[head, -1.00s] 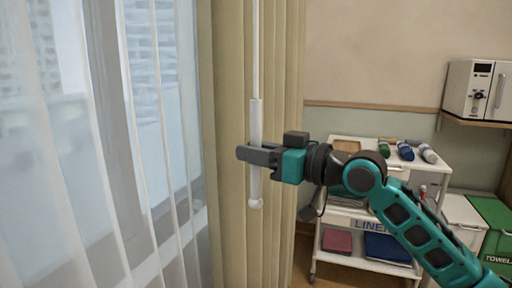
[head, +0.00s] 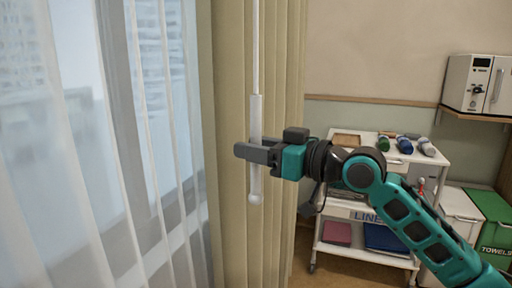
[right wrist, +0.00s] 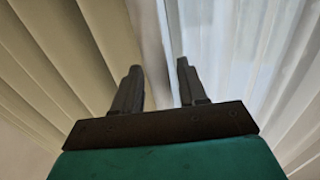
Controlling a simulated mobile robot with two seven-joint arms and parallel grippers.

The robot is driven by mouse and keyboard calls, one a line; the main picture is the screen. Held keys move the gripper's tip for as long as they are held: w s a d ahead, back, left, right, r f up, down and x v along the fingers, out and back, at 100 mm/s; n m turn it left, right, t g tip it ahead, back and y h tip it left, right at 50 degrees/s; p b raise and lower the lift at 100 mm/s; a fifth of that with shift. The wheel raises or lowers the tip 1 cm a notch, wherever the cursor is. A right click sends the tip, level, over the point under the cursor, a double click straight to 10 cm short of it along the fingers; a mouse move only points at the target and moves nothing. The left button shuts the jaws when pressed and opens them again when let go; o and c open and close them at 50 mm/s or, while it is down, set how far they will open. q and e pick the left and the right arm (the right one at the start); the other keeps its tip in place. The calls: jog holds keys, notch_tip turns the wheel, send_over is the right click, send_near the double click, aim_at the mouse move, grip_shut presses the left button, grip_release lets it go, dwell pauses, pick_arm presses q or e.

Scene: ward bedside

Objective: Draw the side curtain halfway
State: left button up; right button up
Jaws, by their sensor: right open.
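The beige side curtain (head: 285,90) hangs in vertical folds beside the window. A white draw wand (head: 256,115) hangs in front of it, with a thicker grip section and a small knob at its lower end. My right gripper (head: 250,151) is at the wand's thick section; its dark fingers cross in front of the wand and hide part of it. In the right wrist view the two fingers (right wrist: 158,75) stand apart, with beige curtain folds (right wrist: 60,60) to the left and sheer white fabric to the right. Whether the wand lies between them is unclear. My left gripper is out of view.
A sheer white curtain (head: 60,150) covers the window at left. A white linen cart (head: 335,204) with rolled items on top stands behind my right arm. A green towel bin (head: 494,222) is at far right, below a wall shelf (head: 480,115) with a white appliance.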

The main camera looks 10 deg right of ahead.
jog(key=shift+s+d, duration=0.15)
jog(key=b+v, duration=0.3)
jog(key=v, duration=0.9)
jog(key=shift+s+d, duration=0.15)
jog(key=shift+s, duration=0.1)
